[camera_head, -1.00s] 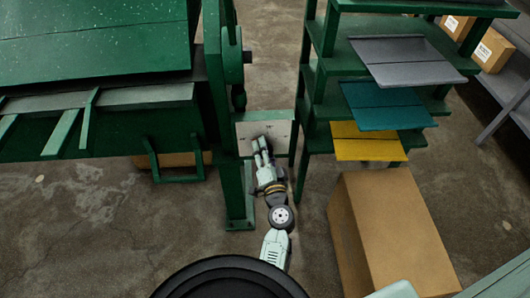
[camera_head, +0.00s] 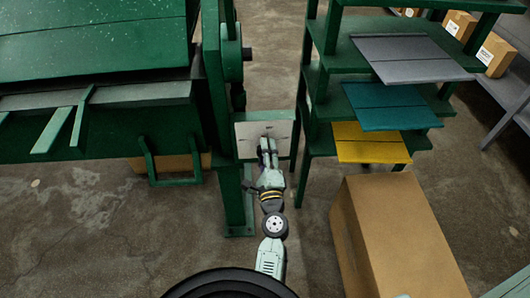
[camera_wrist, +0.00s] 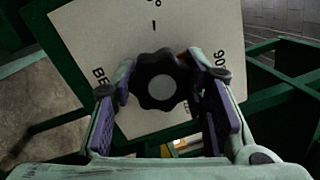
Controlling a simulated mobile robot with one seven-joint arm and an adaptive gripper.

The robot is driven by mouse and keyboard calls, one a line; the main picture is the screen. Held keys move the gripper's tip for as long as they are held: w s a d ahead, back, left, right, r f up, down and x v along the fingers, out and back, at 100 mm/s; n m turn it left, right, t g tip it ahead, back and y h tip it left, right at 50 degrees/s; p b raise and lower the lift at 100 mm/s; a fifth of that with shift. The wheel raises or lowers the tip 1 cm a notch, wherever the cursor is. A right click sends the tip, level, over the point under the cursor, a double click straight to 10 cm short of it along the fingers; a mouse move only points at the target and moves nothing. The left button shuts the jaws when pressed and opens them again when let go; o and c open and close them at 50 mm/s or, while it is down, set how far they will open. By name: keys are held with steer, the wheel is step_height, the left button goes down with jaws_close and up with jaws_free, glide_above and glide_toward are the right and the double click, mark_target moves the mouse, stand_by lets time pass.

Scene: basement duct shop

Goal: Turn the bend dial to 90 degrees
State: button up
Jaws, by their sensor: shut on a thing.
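The bend dial is a dark, scalloped round knob (camera_wrist: 158,80) with a grey centre, on a pale square panel (camera_wrist: 95,45). The panel bears printed marks: "90" at the right, partial letters at the left, and a short tick with a degree sign at the top. In the wrist view my gripper (camera_wrist: 163,74) has one finger on each side of the knob, closed on it. In the head view my gripper (camera_head: 267,143) reaches the panel (camera_head: 248,133) on the green machine. The knob is hidden there by my fingers. I cannot read its pointer clearly.
The large green machine (camera_head: 90,35) fills the left. A green rack (camera_head: 320,75) with grey, teal and yellow sheets stands close at the right of the panel. A big cardboard box (camera_head: 400,230) stands on the floor in front of the rack. Bare floor shows at lower left.

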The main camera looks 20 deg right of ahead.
steer(key=m+h, duration=0.1)
steer(key=m, duration=0.3)
steer(key=shift+r+m, duration=0.1)
steer(key=shift+m, duration=0.2)
stand_by(0.5)
steer(key=o, duration=1.1)
steer(key=shift+o, duration=0.2)
steer(key=shift+r, duration=4.95)
